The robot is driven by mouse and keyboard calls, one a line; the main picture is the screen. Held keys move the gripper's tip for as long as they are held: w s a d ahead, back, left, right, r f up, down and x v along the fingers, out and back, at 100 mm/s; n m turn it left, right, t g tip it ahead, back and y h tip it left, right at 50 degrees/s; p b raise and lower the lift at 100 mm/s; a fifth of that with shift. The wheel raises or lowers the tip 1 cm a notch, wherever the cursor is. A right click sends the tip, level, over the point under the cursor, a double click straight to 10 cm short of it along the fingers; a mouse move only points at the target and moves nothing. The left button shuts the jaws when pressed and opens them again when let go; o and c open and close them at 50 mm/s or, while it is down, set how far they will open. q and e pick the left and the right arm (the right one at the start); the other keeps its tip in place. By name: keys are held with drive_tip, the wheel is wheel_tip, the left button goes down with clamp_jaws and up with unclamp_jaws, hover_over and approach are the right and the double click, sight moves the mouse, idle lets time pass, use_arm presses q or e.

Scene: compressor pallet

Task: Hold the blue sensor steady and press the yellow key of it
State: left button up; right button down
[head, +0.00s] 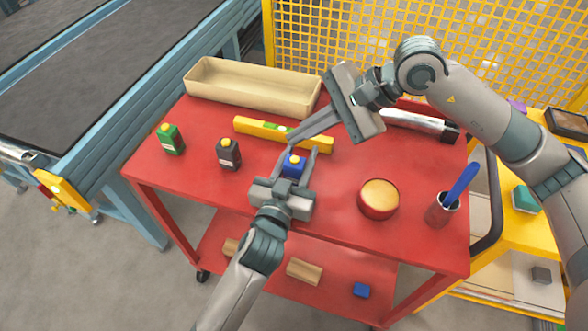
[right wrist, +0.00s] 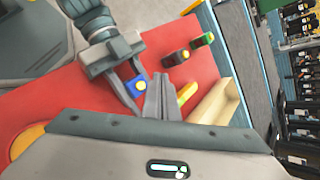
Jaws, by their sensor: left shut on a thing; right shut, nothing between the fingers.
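The blue sensor (head: 293,170) stands on the red cart's top, with its yellow key (head: 294,158) facing up. It also shows in the right wrist view (right wrist: 133,91), with the key (right wrist: 141,86) visible. My left gripper (head: 297,158) is shut on the sensor, one finger on each side. My right gripper (head: 283,141) is shut and empty. Its fingertips are close to the sensor, above and beside it in the head view; I cannot tell their exact height. In the right wrist view the right fingers (right wrist: 162,80) lie just right of the sensor.
A dark sensor (head: 228,154) and a green sensor (head: 171,139) stand to the left. A yellow spirit level (head: 252,127) and a beige tray (head: 222,98) lie behind. A red round tin (head: 377,206) and a cup (head: 436,214) stand to the right on the cart (head: 345,253).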

drive_tip(key=shift+r, duration=1.05)
use_arm(q)
drive_tip(key=o, duration=1.2)
drive_tip(key=shift+s, duration=0.1)
drive_tip(key=v, duration=1.1)
drive_tip(key=shift+s+a, duration=0.15)
drive_tip(key=shift+s, duration=0.2)
drive_tip(key=shift+r, duration=0.1)
